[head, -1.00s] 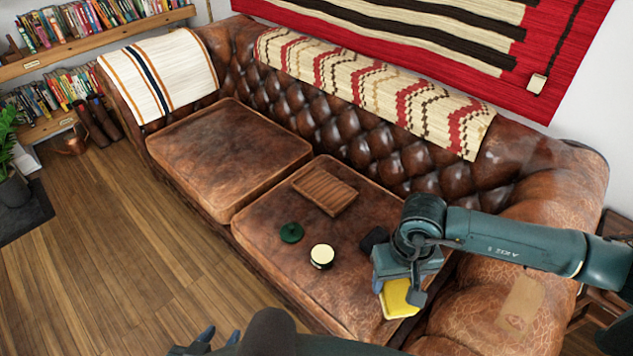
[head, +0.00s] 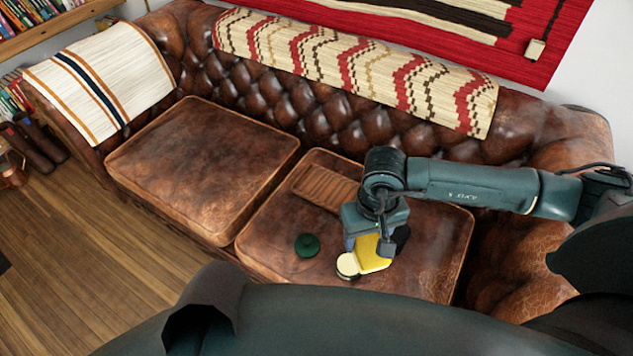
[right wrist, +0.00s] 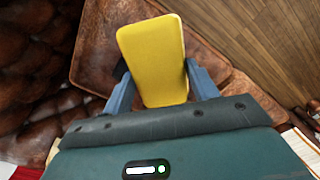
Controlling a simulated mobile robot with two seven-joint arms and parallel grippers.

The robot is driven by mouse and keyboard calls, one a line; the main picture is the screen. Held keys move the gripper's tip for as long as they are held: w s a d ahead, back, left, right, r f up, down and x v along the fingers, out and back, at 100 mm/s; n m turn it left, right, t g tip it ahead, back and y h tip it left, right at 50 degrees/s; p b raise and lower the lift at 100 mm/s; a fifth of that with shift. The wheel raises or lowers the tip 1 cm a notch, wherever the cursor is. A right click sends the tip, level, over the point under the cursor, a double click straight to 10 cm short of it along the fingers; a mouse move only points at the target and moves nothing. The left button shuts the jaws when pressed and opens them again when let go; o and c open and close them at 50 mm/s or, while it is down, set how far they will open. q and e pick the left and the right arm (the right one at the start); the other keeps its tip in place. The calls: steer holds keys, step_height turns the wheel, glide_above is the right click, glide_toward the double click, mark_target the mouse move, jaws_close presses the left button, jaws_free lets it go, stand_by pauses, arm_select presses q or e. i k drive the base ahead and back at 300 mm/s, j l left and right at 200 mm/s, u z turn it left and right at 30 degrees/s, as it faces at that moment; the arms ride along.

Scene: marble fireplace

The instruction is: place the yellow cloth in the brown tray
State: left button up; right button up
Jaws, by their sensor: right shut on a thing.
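The yellow cloth (head: 372,258) is in my right gripper (head: 368,246), above the right seat cushion of the sofa. In the right wrist view the cloth (right wrist: 153,62) is a flat, stiff-looking yellow rectangle between the two fingers of the gripper (right wrist: 160,88). The brown tray (head: 318,188), ribbed and wooden, lies on the same cushion behind and left of the gripper. Its right end is hidden by my right arm. No cloth shows on the visible part of the tray. My left gripper does not show.
A dark green round thing (head: 307,245) and a round black tin with a cream top (head: 347,266) sit on the cushion, left of the cloth. A black object (head: 402,237) shows partly behind the gripper. The left seat cushion (head: 200,160) is clear.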

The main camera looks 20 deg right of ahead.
mark_target(315, 184)
steer(key=i+j, duration=0.35)
steer(key=i+j+z, duration=0.15)
steer(key=i+j, duration=0.15)
steer(key=j, duration=0.25)
steer(key=i+j, duration=0.3)
steer(key=j, duration=0.15)
steer(key=z, duration=0.05)
